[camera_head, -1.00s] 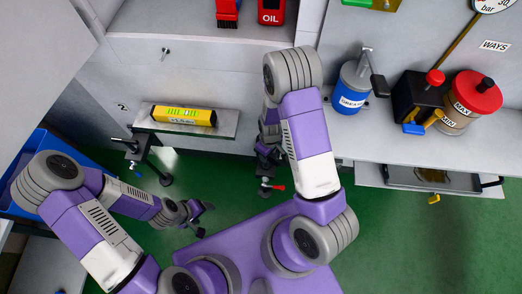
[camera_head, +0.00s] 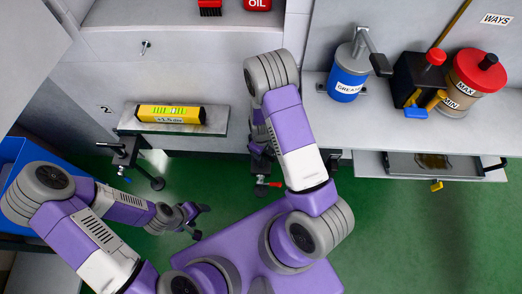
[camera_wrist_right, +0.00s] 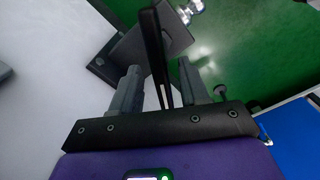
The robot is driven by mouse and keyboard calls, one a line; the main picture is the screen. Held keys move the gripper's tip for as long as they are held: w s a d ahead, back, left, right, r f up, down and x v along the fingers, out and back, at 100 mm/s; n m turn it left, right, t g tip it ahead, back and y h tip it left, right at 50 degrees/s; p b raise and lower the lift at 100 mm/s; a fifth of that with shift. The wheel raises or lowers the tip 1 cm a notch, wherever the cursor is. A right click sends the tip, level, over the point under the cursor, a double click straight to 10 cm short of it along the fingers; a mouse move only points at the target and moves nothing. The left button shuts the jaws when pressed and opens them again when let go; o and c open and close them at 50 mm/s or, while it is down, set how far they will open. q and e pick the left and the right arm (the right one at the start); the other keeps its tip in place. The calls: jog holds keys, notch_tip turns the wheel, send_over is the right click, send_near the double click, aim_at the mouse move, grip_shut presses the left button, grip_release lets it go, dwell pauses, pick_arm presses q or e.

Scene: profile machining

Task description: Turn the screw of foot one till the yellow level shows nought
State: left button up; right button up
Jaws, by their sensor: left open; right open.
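The yellow level (camera_head: 170,113) lies on a grey ledge (camera_head: 212,120) at the machine's front; its vial is too small to read. A black foot with a screw stand (camera_head: 130,152) is below the ledge's left end, near a "2" mark. Another foot with a red-tipped lever (camera_head: 268,182) is further right, partly hidden by my right arm. My left gripper (camera_head: 196,216) is open and empty above the floor. My right gripper is hidden in the head view. In the right wrist view it (camera_wrist_right: 160,72) is open, with a dark lever (camera_wrist_right: 152,45) showing between its fingers; contact is unclear.
A grease can (camera_head: 347,82) and a red-lidded jar (camera_head: 473,82) stand on the right worktop. An open drawer (camera_head: 430,168) juts out below. A blue bin (camera_head: 22,160) is at the left. Green floor (camera_head: 400,240) is clear at the lower right.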

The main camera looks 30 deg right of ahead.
grip_shut()
jog(key=shift+m, duration=0.5)
jog(key=m+p, duration=0.1)
jog(key=m, duration=0.2)
jog(key=shift+m, duration=0.3)
jog(key=shift+m+p, duration=0.35)
jog(key=shift+m, duration=1.75)
grip_release()
